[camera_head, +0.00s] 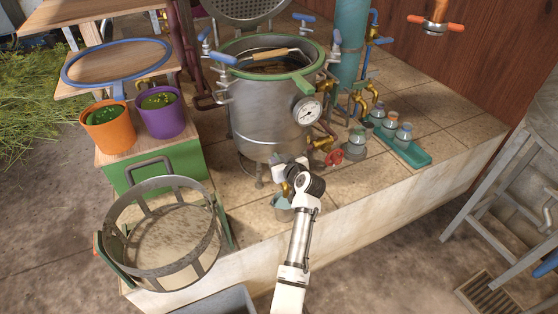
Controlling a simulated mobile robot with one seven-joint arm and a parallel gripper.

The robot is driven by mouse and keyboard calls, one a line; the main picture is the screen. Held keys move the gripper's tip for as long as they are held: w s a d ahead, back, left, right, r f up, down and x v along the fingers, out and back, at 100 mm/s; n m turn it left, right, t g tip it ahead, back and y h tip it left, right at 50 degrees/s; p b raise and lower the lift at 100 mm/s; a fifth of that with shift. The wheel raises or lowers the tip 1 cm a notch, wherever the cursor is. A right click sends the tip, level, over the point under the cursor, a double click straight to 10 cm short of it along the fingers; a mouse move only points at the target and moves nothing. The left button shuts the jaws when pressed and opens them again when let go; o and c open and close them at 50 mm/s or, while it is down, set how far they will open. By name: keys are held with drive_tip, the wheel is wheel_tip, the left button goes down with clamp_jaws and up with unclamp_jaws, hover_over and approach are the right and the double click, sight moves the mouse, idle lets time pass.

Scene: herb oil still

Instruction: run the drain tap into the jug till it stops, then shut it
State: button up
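The steel still pot (262,115) stands on the tiled platform with its lid off and a dial gauge on its side. My gripper (284,171) is low at the front of the pot, and my wrist covers much of that spot. A bit of brass (287,189) shows beside my gripper; it may be the drain tap, but its handle position is hidden. A small grey-blue jug (281,206) stands on the tiles below, partly covered by my arm. I cannot see inside it or any stream. Whether my fingers are open or shut is hidden.
A red handwheel (336,158) and brass valve (322,144) sit right of my gripper. A teal tray (417,157) holds small bottles. Bare tiles lie at front right.

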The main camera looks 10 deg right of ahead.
clamp_jaws()
